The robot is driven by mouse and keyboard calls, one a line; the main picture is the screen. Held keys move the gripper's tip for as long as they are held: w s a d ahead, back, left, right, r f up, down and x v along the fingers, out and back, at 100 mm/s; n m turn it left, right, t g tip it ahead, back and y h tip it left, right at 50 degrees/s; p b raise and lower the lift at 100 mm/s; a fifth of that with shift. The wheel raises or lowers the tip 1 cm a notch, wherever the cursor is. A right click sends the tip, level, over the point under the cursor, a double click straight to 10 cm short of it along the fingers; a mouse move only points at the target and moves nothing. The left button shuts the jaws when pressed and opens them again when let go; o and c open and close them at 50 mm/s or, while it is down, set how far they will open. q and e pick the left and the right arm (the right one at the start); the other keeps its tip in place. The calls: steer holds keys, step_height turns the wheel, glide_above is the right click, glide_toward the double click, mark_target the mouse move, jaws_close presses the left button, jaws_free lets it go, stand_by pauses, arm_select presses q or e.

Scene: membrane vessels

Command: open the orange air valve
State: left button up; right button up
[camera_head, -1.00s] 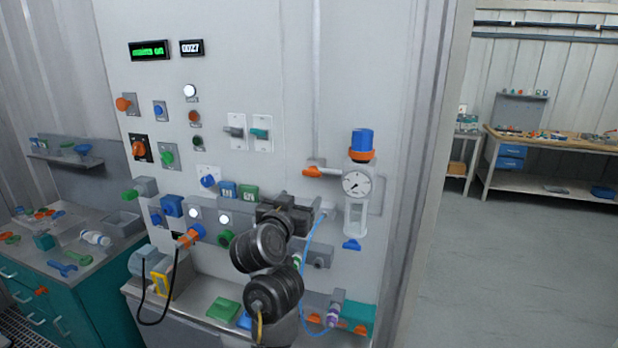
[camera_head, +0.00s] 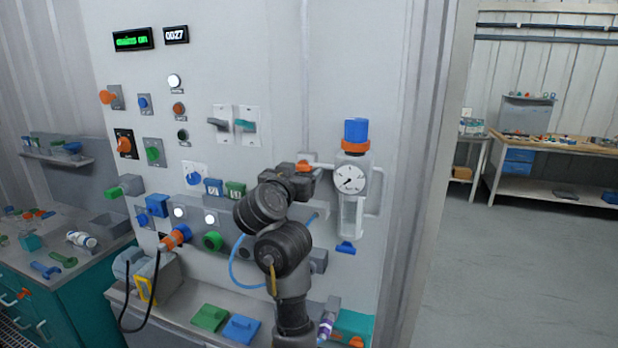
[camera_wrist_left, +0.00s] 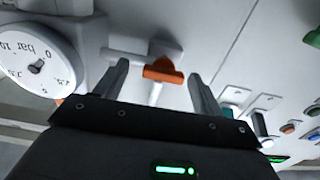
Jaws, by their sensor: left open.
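The orange air valve handle (camera_head: 306,166) sits on a thin pipe left of the pressure gauge on the panel, partly hidden by my gripper. My left gripper (camera_head: 304,172) is right at the valve. In the left wrist view the orange handle (camera_wrist_left: 163,71) shows between the two spread fingers, with visible gaps on both sides. The gripper is open and holds nothing. Whether the fingers reach deep enough around the handle I cannot tell. My right gripper is not seen.
The gauge unit (camera_head: 350,179) with a blue-and-orange top stands close right of the valve. Light switches (camera_head: 233,125) are to the left. Buttons and knobs fill the panel below and left. A blue hose (camera_head: 236,262) curves behind my arm. Open floor lies right.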

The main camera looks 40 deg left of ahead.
arm_select(q)
steer(key=shift+w+a, duration=0.15)
steer(key=shift+a, duration=0.15)
steer(key=c, duration=1)
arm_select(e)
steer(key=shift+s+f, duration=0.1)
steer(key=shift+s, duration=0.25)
